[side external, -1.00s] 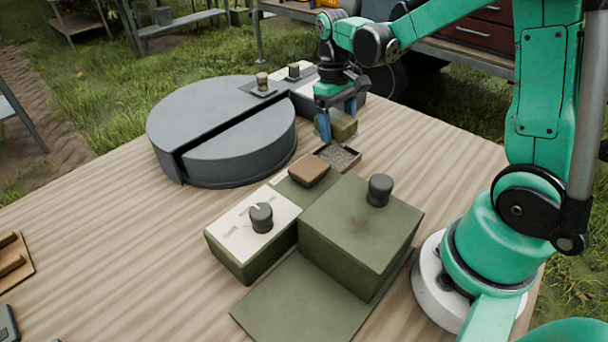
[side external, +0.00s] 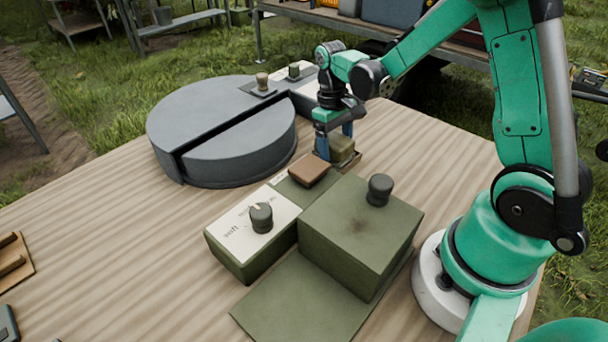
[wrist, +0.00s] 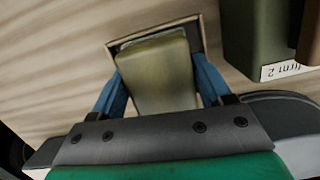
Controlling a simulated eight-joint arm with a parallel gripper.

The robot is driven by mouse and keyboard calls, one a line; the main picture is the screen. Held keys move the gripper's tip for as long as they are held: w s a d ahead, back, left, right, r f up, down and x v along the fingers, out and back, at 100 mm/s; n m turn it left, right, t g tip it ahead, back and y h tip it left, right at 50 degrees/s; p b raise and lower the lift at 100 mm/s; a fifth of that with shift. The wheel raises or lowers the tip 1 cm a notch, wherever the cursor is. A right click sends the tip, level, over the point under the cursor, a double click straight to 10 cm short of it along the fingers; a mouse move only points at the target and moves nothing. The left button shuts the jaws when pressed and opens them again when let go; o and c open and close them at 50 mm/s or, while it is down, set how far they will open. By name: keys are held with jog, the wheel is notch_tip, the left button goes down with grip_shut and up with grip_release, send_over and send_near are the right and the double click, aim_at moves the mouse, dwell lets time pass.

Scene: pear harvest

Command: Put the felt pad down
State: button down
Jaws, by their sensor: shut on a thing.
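The felt pad (side external: 342,146), an olive-green block, is held between the two blue fingers of my gripper (side external: 335,148). My gripper is shut on it. In the wrist view the pad (wrist: 157,75) sits between the fingertips, across the opening of a thin-rimmed shallow tray (wrist: 205,36). In the side view the pad covers most of that tray (side external: 353,163), with only part of the rim showing. I cannot tell whether the pad's underside touches the tray floor.
A brown block (side external: 309,170) lies close to the left of the tray on a green box. A large green box (side external: 350,245) with a black knob and a white-topped box (side external: 235,235) with a dial stand nearer the camera. A round grey slab (side external: 240,155) is at the left.

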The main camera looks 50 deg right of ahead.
grip_release()
notch_tip(320, 180, up, 12)
jog(key=w, duration=0.2)
jog(key=s+a+t, duration=0.1)
jog(key=a+t, duration=0.1)
jog(key=s+a+t, duration=0.2)
jog(key=a+t, duration=0.1)
jog(key=s+a+n+t, duration=0.1)
jog(key=s+a+t, duration=0.1)
jog(key=a, duration=0.1)
jog(key=shift+s+r+t, duration=0.1)
jog(key=shift+s+t, duration=0.1)
jog(key=shift+t, duration=0.2)
jog(key=shift+s+a+f+t, duration=0.3)
jog(key=shift+a+f+t, duration=0.15)
jog(key=shift+t, duration=0.25)
